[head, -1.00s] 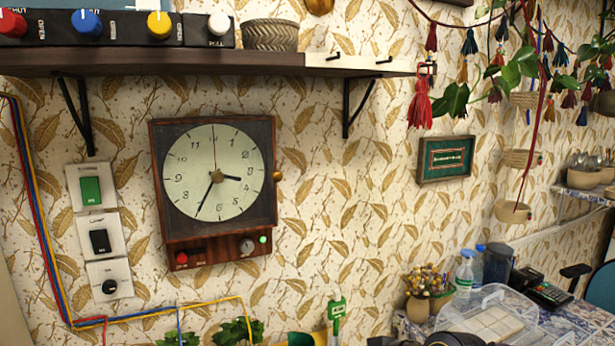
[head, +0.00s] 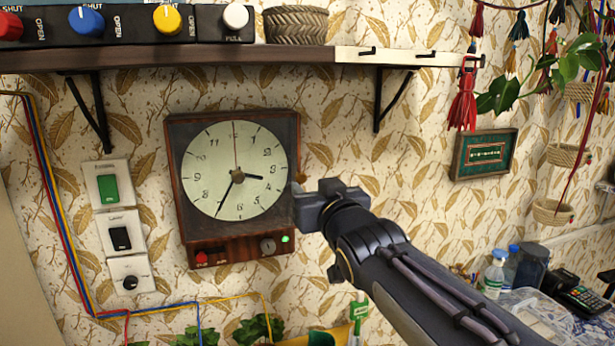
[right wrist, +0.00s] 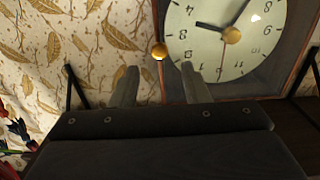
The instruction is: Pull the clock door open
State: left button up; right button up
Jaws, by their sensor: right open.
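The clock (head: 188,218) hangs on the wall left of centre in the head view, with a pale round face in a dark wooden frame. Its door (head: 284,135) looks shut, flush with the case. In the right wrist view the clock face (right wrist: 205,55) appears upside down. The brass knob (right wrist: 159,51) sits just beyond and between the open, empty fingers of my gripper (right wrist: 160,78). I cannot tell whether they touch it. My left gripper is not in view.
A wooden shelf (head: 210,58) with a row of coloured knobs and a basket (head: 295,25) runs above the clock. Wall switches (head: 120,238) and cables are to its left. A framed sign (head: 486,153) hangs to the right. Plants (head: 258,328) are below.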

aim_at(302, 178)
jog(key=p+x, duration=0.1)
jog(key=x, duration=0.2)
jog(key=shift+w+r, duration=0.1)
jog(key=shift+w, duration=0.2)
jog(key=shift+p+x, duration=0.5)
jog(key=shift+x, duration=0.35)
jog(key=shift+s, duration=0.1)
grip_shut()
